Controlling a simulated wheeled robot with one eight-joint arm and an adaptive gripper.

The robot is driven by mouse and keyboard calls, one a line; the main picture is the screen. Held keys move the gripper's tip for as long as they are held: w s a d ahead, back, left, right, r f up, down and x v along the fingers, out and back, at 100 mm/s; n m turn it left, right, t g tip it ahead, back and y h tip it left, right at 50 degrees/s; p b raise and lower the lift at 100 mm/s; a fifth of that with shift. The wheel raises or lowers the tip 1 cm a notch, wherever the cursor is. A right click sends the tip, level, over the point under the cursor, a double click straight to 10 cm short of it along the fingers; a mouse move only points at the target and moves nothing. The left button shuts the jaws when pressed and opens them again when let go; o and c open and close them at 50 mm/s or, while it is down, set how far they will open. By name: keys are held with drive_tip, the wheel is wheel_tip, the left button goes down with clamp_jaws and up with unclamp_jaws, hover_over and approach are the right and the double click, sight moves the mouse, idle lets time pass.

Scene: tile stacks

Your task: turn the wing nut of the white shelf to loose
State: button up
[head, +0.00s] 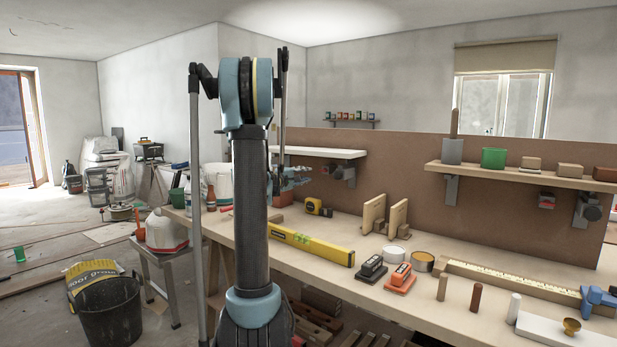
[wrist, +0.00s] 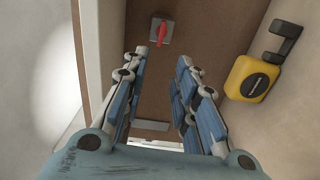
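The white shelf (head: 319,152) is fixed to the brown back panel above the bench in the head view. In the wrist view a red wing nut (wrist: 162,31) sits on a small grey plate (wrist: 158,40) against a brown surface. Its wings run roughly up and down in that picture. My gripper (wrist: 163,58) is open and empty, its two blue-padded fingers spread. The wing nut shows beyond the fingertips, roughly between them, with no contact visible. In the head view my gripper (head: 293,174) is under the shelf's left part, partly hidden by my arm.
A dark bracket piece (head: 345,174) hangs below the shelf's right end. A yellow level (head: 310,243) and wooden stands (head: 385,215) are on the bench (head: 345,225).

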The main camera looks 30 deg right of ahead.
drive_tip(key=shift+v, duration=0.95)
drive_tip(key=s+a+f+m+g+y, duration=0.1)
drive_tip(key=s+a+f+y, duration=0.4)
drive_tip(key=s+a, duration=0.8)
drive_tip(key=s+a+f+m+g+y, duration=0.1)
drive_tip(key=s+a+f+g+y, duration=0.1)
drive_tip(key=s+a+f+y, duration=0.4)
drive_tip(key=s+a+f+m+g+y, duration=0.1)
drive_tip(key=s+a+f+y, duration=0.4)
drive_tip(key=s+a+f, duration=0.8)
drive_tip(key=s+a, duration=0.7)
drive_tip(key=a, duration=0.1)
drive_tip(key=shift+a+f+m+g+y, duration=0.2)
drive_tip(key=shift+f+m+g+y, duration=0.1)
drive_tip(key=shift+m+g, duration=0.1)
drive_tip(key=shift+w+f, duration=0.2)
drive_tip(key=shift+w, duration=0.15)
